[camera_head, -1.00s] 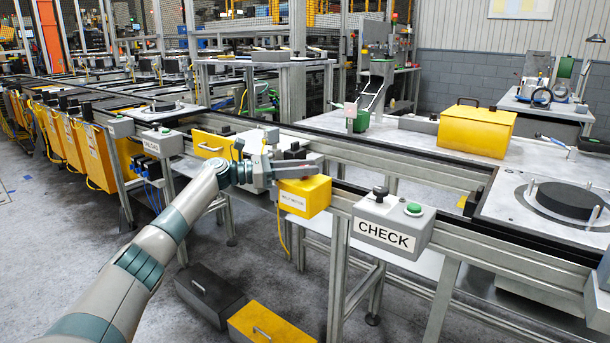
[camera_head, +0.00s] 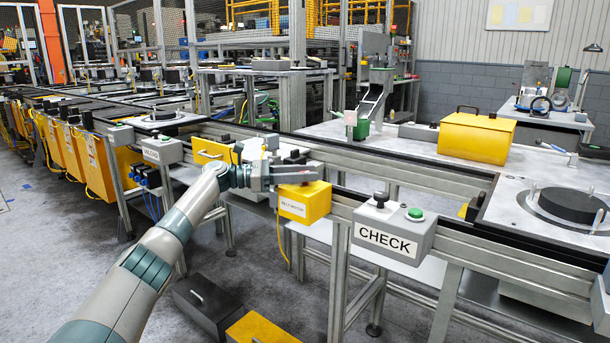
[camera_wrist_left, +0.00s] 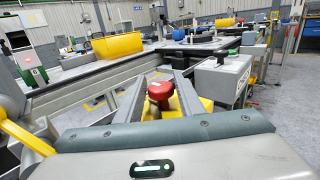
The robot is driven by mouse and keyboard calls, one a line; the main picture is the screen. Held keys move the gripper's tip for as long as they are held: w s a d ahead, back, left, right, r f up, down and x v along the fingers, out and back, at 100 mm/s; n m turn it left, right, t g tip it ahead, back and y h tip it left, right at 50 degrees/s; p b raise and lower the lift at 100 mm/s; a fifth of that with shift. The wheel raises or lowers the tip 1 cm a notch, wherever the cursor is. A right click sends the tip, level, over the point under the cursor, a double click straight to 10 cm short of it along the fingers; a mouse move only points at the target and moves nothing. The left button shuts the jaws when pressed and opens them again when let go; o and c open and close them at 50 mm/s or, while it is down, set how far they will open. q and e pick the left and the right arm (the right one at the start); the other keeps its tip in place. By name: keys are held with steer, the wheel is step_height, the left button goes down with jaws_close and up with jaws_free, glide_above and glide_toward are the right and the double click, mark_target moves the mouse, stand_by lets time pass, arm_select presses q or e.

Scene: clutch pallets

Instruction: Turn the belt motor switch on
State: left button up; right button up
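The yellow belt motor box (camera_head: 303,203) with a white label is on the front rail of the line, left of the CHECK box. My left gripper (camera_head: 296,174) is just above its top, reaching in from the left. In the left wrist view, a red knob (camera_wrist_left: 160,91) stands on the yellow box (camera_wrist_left: 152,132). The two fingers of my left gripper (camera_wrist_left: 160,80) are spread, one on each side of the knob. I cannot tell whether either finger touches it. In the head view the knob is hidden by the gripper. My right gripper is not in view.
The grey CHECK box (camera_head: 392,232), with a black knob and a green button, is right of the belt motor box. A grey box (camera_head: 162,148) with a label is further left on the rail.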

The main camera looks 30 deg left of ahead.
arm_select(q)
steer(key=shift+o, duration=0.8)
steer(key=shift+s+a, duration=0.4)
steer(key=shift+a, duration=0.1)
steer(key=b+v, duration=0.1)
steer(key=v, duration=1.5)
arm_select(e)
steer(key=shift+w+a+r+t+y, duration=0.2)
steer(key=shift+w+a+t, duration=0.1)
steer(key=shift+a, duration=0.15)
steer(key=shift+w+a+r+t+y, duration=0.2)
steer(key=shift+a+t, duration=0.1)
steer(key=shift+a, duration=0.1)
arm_select(q)
steer(key=shift+a, duration=0.1)
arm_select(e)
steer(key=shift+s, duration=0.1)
